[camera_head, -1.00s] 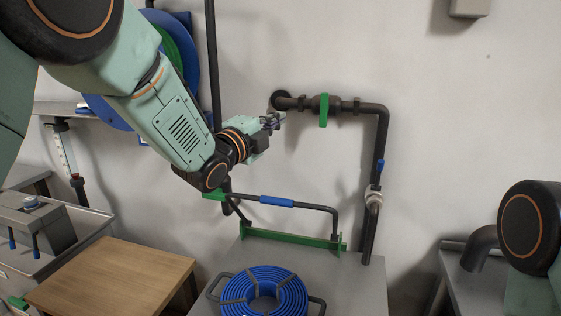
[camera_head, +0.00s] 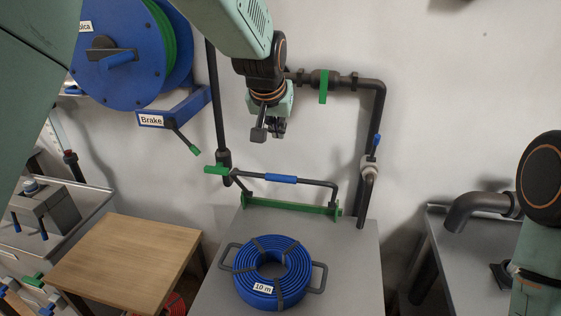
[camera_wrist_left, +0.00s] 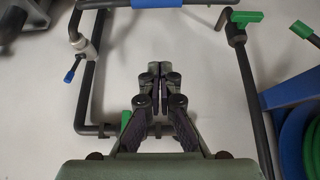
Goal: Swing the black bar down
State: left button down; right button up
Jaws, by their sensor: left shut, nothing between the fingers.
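The black bar (camera_head: 316,183) is a bent bar with a blue grip (camera_head: 281,179) in its middle. It stands raised above a green base rail (camera_head: 291,207) at the back of the grey table. My left gripper (camera_head: 277,130) points downward in front of the wall, above the blue grip and apart from it. Its fingers are shut and empty. In the left wrist view the shut fingers (camera_wrist_left: 160,77) show at the centre, and the blue grip (camera_wrist_left: 157,3) is at the top edge. My right arm shows at the right edge, but I cannot see its gripper.
A blue hose coil (camera_head: 271,273) lies on the grey table (camera_head: 355,270) in front of the bar. Dark pipes with a green-handled valve (camera_head: 323,86) run along the wall behind. A blue reel (camera_head: 130,60) is at upper left, a wooden table (camera_head: 125,255) below it.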

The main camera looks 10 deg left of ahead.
pick_arm(q)
jog(key=w+f, duration=0.1)
jog(key=f, duration=0.2)
jog(key=w+f, duration=0.1)
jog(key=f, duration=0.2)
jog(key=w+f, duration=0.1)
jog(key=f, duration=0.3)
jog(key=shift+d, duration=0.15)
jog(key=shift+s+f, duration=0.15)
jog(key=shift+f, duration=0.4)
jog(key=shift+s, duration=0.15)
